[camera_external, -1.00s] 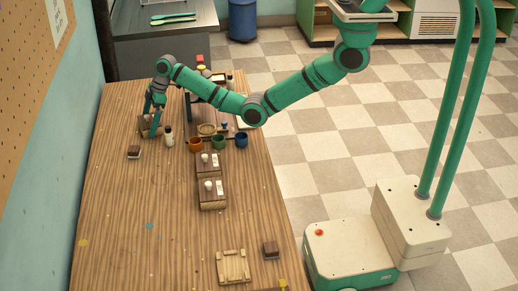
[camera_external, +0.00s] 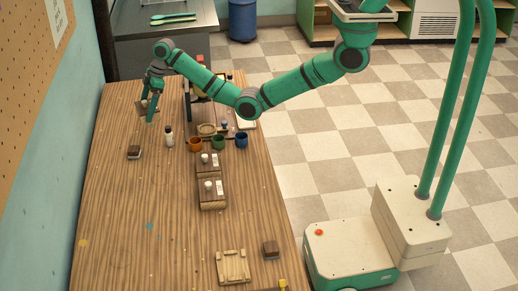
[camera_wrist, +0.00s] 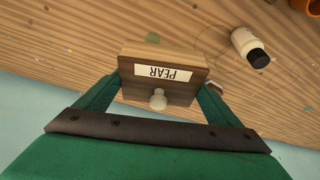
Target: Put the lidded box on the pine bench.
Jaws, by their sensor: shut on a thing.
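My gripper (camera_external: 149,110) is shut on a brown wooden lidded box (camera_wrist: 158,90) with a white knob and a label reading PEAR. In the external view the held box (camera_external: 144,106) is small and partly hidden by the fingers; it appears raised above the table. In the wrist view the fingers (camera_wrist: 156,98) grip it from both sides. A pale wooden slatted piece (camera_external: 233,266), which looks like the pine bench, stands at the near end of the table. Two similar boxes with white knobs, a farther one (camera_external: 203,170) and a nearer one (camera_external: 208,197), stand mid-table.
A white bottle (camera_external: 169,137) with a dark cap stands right of my gripper. Small dark blocks lie at left (camera_external: 134,153) and near the slatted piece (camera_external: 271,250). The near-left table is clear.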

